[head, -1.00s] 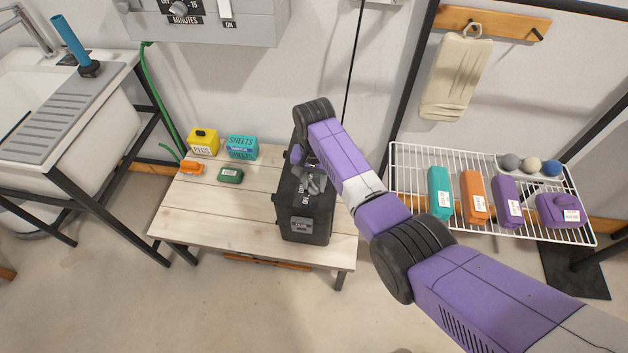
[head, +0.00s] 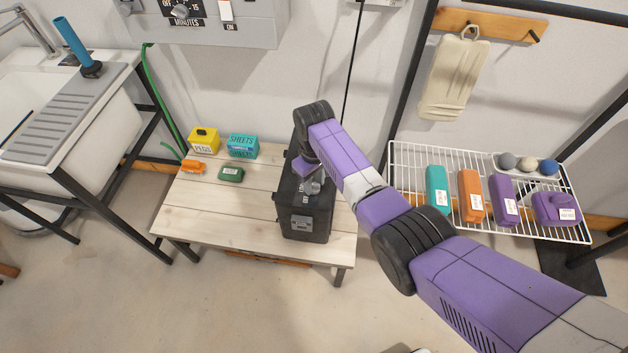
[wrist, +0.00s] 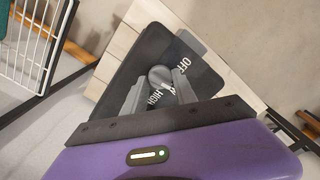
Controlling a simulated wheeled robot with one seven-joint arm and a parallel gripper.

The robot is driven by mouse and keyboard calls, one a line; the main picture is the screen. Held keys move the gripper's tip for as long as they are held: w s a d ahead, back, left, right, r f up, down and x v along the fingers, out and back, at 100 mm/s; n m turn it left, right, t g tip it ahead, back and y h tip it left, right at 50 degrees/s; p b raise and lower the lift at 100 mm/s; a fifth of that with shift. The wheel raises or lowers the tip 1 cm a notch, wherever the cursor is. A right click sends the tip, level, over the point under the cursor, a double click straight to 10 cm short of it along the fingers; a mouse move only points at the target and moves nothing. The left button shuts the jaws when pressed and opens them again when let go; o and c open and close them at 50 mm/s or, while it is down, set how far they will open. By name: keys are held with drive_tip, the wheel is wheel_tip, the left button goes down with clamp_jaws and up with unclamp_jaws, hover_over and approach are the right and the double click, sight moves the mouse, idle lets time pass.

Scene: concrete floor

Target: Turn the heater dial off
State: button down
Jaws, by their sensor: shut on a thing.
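The heater is a black box (head: 305,222) standing on the pale wooden bench, with a silver plate on its front. In the wrist view its dark top (wrist: 150,48) carries the white words OFF and HIGH. The round grey dial (wrist: 160,75) sits between those words, and I cannot read clearly where it points. My gripper (wrist: 159,84) is over the heater top, with one grey finger on each side of the dial, shut on it. In the head view my gripper (head: 313,187) partly hides the dial and the labels.
The slatted bench (head: 210,220) also holds a yellow pegs box (head: 203,140), a teal box (head: 242,147), a green item (head: 231,174) and an orange item (head: 193,167).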

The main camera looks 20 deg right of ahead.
sight(314, 184)
drive_tip(key=n, duration=0.5)
drive_tip(key=shift+n, duration=0.3)
drive_tip(key=n, duration=0.4)
drive_tip(key=shift+n, duration=0.3)
drive_tip(key=c, duration=1)
unclamp_jaws()
drive_tip(key=shift+r+p, duration=0.3)
drive_tip(key=shift+r, duration=3.65)
